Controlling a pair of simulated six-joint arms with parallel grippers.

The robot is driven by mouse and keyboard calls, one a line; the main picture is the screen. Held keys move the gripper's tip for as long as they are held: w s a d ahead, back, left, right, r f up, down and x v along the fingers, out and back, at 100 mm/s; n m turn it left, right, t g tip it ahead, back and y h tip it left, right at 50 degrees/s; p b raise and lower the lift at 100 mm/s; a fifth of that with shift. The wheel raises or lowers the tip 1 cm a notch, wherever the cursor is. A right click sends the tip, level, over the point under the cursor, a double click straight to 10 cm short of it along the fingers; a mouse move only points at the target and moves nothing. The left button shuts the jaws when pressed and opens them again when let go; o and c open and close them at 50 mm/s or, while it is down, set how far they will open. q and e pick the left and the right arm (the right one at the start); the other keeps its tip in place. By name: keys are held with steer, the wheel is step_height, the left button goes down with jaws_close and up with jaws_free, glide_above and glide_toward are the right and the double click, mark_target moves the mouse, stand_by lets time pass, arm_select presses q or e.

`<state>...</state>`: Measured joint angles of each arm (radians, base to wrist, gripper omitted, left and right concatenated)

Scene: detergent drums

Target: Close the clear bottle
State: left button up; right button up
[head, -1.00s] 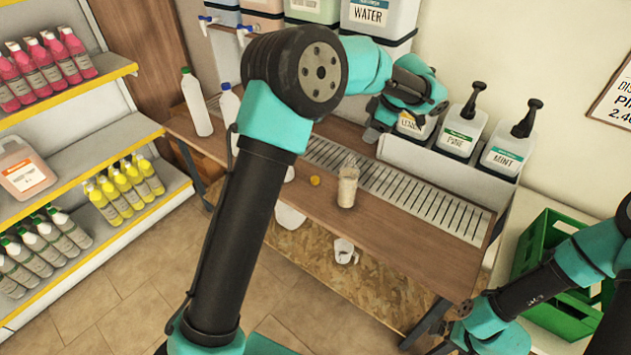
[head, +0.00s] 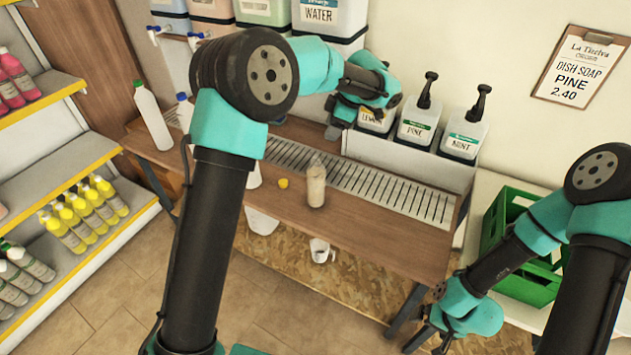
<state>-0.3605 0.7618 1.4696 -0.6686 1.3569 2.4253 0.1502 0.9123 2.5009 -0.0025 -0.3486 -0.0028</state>
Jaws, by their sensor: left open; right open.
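The clear bottle (head: 316,186) stands upright on the wooden counter, in front of the slotted metal strip. It looks pale, and I cannot make out its mouth clearly. A small yellow cap (head: 283,183) lies on the counter just left of it, apart from it. My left gripper (head: 336,122) is open, above the back of the counter beside the lemon pump bottle (head: 376,120), behind and above the clear bottle. Its fingers are small and partly hidden by its own body. My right gripper (head: 428,330) is open and low at the right, in front of the counter, far from bottle and cap.
Pump bottles labelled pine (head: 418,122) and mint (head: 464,135) stand in a white rack at the back. White bottles (head: 150,115) stand at the counter's left end. A green crate (head: 497,228) is at the right. The slotted strip (head: 385,190) is mostly clear.

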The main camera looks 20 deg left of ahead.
arm_select(q)
steer(key=shift+o, duration=0.3)
steer(key=shift+o, duration=1)
steer(key=m+h, duration=0.4)
steer(key=h, duration=0.1)
glide_above(282, 182)
step_height(282, 182, down, 13)
steer(key=shift+w+f+t, duration=0.1)
steer(key=shift+f+t, duration=0.05)
steer(key=shift+t, duration=0.25)
step_height(282, 182, down, 12)
steer(key=shift+f, duration=0.1)
